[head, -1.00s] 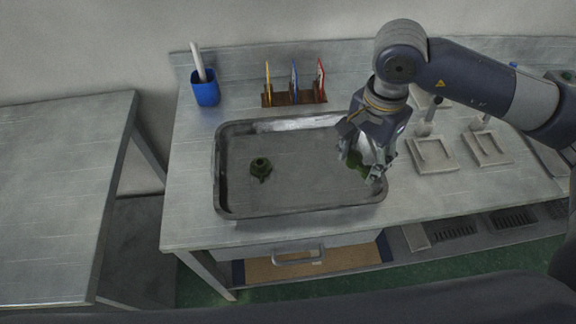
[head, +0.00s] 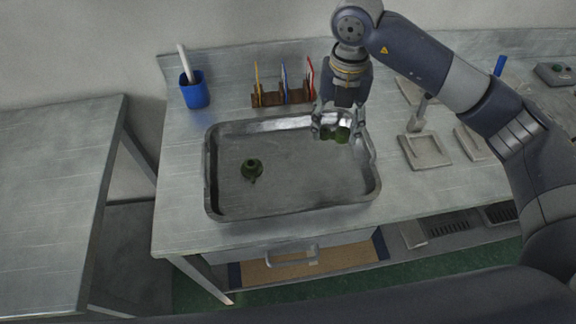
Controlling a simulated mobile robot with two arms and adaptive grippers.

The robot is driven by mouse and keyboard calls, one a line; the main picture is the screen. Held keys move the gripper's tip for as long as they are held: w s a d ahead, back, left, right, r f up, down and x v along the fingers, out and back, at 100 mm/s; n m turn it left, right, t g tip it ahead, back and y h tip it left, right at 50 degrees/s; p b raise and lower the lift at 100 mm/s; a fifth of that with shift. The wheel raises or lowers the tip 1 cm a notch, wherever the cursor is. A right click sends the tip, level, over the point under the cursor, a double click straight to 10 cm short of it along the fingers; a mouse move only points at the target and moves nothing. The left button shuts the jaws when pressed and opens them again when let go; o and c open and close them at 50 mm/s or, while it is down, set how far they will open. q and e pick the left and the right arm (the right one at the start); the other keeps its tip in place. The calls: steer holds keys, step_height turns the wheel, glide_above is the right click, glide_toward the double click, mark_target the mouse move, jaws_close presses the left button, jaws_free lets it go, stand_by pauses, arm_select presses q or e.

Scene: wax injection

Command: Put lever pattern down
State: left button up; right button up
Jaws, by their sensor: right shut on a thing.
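My right gripper (head: 341,131) is shut on a dark green lever pattern (head: 335,134) at the right back part of the metal tray. The fingers partly cover the pattern, and I cannot tell whether it touches the tray floor. The shallow metal tray (head: 290,212) lies on the workbench. Another green pattern (head: 251,169), round with a short spout, sits in the left half of the tray, apart from the gripper. My left gripper is not in view.
A blue cup (head: 195,94) with a white stick stands behind the tray at left. A brown rack (head: 268,99) with coloured cards stands behind it. Square plates (head: 425,151) lie to the right. The tray's middle is clear. A second table (head: 50,190) stands at left.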

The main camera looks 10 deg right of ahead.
steer(key=w+m, duration=0.1)
steer(key=m, duration=1.4)
glide_above(322, 160)
step_height(322, 160, down, 6)
steer(key=shift+d+f+p, duration=0.1)
steer(key=shift+f+p, duration=0.15)
steer(key=shift+p, duration=0.2)
steer(key=shift+f+p, duration=0.4)
steer(key=shift+f, duration=2)
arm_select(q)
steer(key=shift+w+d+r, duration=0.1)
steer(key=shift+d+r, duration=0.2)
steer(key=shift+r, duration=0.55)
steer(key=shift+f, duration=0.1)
arm_select(e)
steer(key=shift+f, duration=0.1)
steer(key=o, duration=0.9)
